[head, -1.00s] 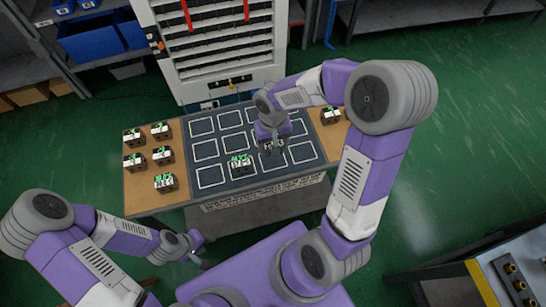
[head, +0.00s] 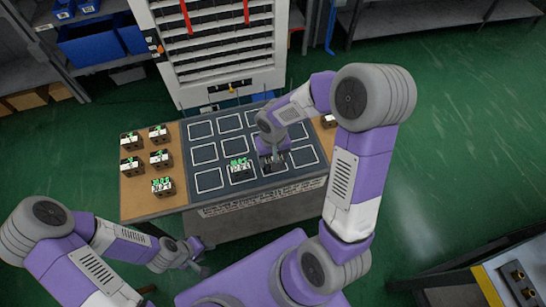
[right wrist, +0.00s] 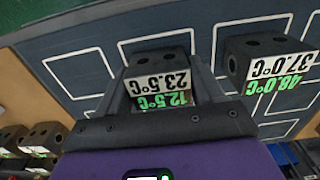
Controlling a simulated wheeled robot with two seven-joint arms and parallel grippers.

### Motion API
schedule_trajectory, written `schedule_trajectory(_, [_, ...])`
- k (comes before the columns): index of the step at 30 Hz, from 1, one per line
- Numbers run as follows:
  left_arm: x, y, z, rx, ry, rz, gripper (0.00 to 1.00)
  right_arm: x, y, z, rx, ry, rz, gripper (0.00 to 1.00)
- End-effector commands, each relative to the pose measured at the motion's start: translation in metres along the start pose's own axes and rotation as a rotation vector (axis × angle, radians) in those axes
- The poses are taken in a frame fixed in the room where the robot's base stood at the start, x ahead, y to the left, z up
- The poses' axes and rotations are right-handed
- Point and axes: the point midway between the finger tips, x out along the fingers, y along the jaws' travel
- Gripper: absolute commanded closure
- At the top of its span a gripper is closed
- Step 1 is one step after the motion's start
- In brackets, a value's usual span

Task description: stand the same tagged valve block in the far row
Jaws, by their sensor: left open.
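My right gripper (head: 273,158) is over the near part of the dark mat (head: 233,191), on the right half. It is shut on a dark valve block (right wrist: 155,61) with a white 23.5°C tag and a green 12.5°C tag, its fingers against both sides. I cannot tell whether that block touches the mat. A second block (head: 239,169), tagged 37.0°C and 48.0°C in the right wrist view (right wrist: 262,56), stands in a near-row square beside it. The far row's visible squares (head: 201,130) are empty; my right arm hides its right end. My left gripper (head: 197,254) is open and empty, away from the table's front edge.
Several tagged blocks (head: 161,187) stand on the brown left side of the table. Another block (head: 328,121) stands on the right side, partly hidden by my arm. A white rack (head: 215,60) stands behind the table.

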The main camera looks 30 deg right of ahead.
Motion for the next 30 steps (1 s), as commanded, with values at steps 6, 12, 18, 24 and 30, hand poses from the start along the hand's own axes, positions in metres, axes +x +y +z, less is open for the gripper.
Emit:
schedule_trajectory(6, [0.000, 0.000, 0.000, 0.000, 0.000, 0.000, 0.57, 0.000, 0.000, 0.000, 0.000, -0.001, 0.000, 0.08])
schedule_trajectory(12, [0.000, 0.000, 0.000, 0.000, 0.000, 0.000, 0.57, 0.000, 0.000, 0.000, 0.000, -0.001, 0.000, 0.08])
schedule_trajectory(18, [-0.008, 0.003, 0.000, 0.000, 0.000, 0.000, 0.57, -0.015, 0.000, -0.001, 0.001, 0.003, 0.000, 0.08])
schedule_trajectory(24, [-0.021, 0.008, 0.001, 0.000, 0.000, 0.000, 0.57, -0.059, 0.000, -0.001, 0.001, 0.006, -0.001, 0.08])
schedule_trajectory(30, [-0.030, 0.011, 0.001, 0.000, 0.000, 0.000, 0.57, -0.099, 0.000, -0.001, 0.001, 0.004, -0.002, 0.08])
